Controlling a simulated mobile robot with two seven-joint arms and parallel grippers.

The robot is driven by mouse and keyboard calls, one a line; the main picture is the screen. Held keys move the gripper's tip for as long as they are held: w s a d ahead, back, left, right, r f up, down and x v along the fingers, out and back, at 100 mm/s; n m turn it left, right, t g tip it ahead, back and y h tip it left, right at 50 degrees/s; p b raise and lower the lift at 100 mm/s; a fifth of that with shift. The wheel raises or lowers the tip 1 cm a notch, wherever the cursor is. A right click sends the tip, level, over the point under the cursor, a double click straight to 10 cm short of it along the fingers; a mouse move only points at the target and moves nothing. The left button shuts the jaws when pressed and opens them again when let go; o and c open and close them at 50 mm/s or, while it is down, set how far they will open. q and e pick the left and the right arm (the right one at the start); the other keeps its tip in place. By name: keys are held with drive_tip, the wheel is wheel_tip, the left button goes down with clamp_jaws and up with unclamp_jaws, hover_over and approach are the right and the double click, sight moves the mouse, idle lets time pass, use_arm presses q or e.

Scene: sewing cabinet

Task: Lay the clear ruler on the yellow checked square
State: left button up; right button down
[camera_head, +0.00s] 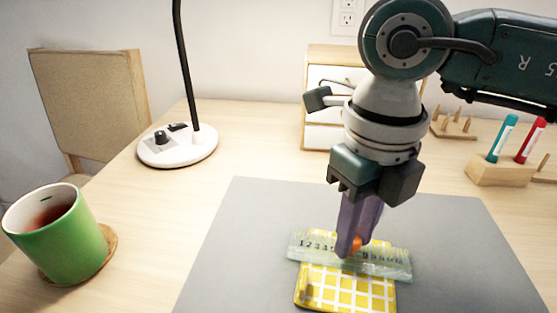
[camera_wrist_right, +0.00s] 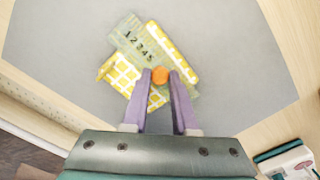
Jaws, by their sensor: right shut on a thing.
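The clear ruler (camera_head: 395,264), greenish with dark numbers, lies across the yellow checked square (camera_head: 345,292) in the head view, its two ends sticking out past the square's sides. My right gripper (camera_head: 352,243) points down with its purple fingers shut on the orange knob (camera_head: 357,243) on the ruler. In the right wrist view, the fingers (camera_wrist_right: 160,76) stand on both sides of the knob, and the ruler (camera_wrist_right: 130,40) crosses the yellow square (camera_wrist_right: 175,50) at a slant. I cannot tell whether the ruler touches the square or is slightly above it. My left gripper is out of view.
A grey mat (camera_head: 240,240) lies under the square, with bare room around it. A green mug (camera_head: 60,240) on a coaster is at left, a lamp base (camera_head: 175,148) behind. A small drawer cabinet (camera_head: 320,95) and a wooden holder with tubes (camera_head: 500,170) stand at the back.

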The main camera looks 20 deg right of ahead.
drive_tip(key=c, duration=0.6)
unclamp_jaws()
drive_tip(key=shift+r, duration=0.1)
wheel_tip(320, 180, up, 10)
drive_tip(key=p, duration=0.1)
drive_tip(key=shift+p, duration=0.4)
drive_tip(key=shift+a, duration=0.1)
